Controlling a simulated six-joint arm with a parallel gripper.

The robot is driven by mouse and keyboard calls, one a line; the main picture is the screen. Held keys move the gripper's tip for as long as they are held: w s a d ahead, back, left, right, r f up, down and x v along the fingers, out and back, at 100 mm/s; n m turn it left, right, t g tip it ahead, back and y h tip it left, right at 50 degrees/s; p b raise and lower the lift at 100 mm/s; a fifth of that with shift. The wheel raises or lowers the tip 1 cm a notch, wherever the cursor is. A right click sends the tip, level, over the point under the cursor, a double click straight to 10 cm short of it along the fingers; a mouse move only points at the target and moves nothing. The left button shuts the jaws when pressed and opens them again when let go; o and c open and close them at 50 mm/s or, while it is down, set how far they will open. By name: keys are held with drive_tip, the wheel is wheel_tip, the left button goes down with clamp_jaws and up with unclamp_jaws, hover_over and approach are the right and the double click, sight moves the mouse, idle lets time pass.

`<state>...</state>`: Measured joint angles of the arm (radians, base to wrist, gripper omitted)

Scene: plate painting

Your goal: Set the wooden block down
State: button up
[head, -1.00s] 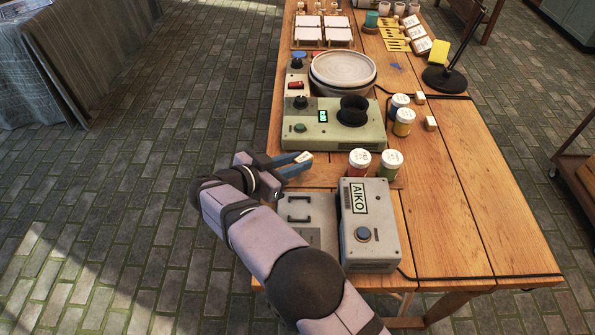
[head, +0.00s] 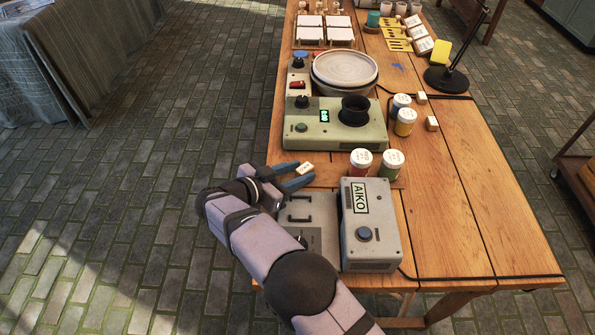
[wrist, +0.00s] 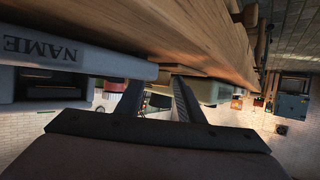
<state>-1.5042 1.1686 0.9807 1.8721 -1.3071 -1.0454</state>
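The small pale wooden block (head: 306,168) with dark marks on its top sits between the fingertips of my gripper (head: 303,173) in the head view. It is over the left part of the table, between the green-grey machine and the grey plate nearer to me. Whether it touches the tabletop is hard to tell. In the wrist view my gripper (wrist: 157,82) shows two dark fingers with a gap between them. A grey slab marked NAME hides the tip area there, and I cannot make out the block.
The wooden table (head: 470,190) is clear at right. The green-grey machine (head: 335,140) stands beyond the block, two lidded jars (head: 390,164) to its right, and the AIKO box (head: 370,235) nearer. The grey slab (wrist: 80,60) is close to my fingers.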

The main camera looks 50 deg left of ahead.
drive_tip(key=shift+r, duration=0.1)
drive_tip(key=shift+r, duration=0.15)
drive_tip(key=b+v, duration=0.1)
drive_tip(key=v, duration=1.1)
idle(0.4)
